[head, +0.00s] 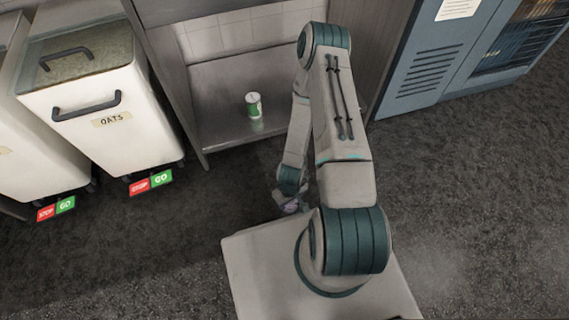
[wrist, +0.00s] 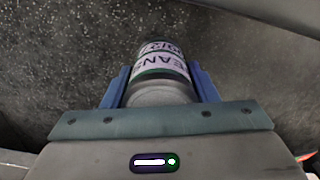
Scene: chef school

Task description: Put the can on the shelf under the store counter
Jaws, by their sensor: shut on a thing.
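My gripper (wrist: 160,82) is shut on a can (wrist: 160,64), with a blue finger on each side of it. The can has a pale label with dark letters, partly reading "EANS", and a green band. In the head view my gripper is low over the dark floor, in front of the shelf and partly hidden by my arm; the held can (head: 291,207) shows only as a small pale patch. The shelf (head: 225,128) is a grey metal surface under the counter (head: 180,10). Another green and white can (head: 253,105) stands upright on it.
White wheeled bins, one labelled OATS (head: 95,115), stand left of the shelf. A blue-grey cabinet (head: 430,70) stands to the right. A grey side panel (head: 155,80) bounds the shelf's left. The shelf surface around the standing can is clear.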

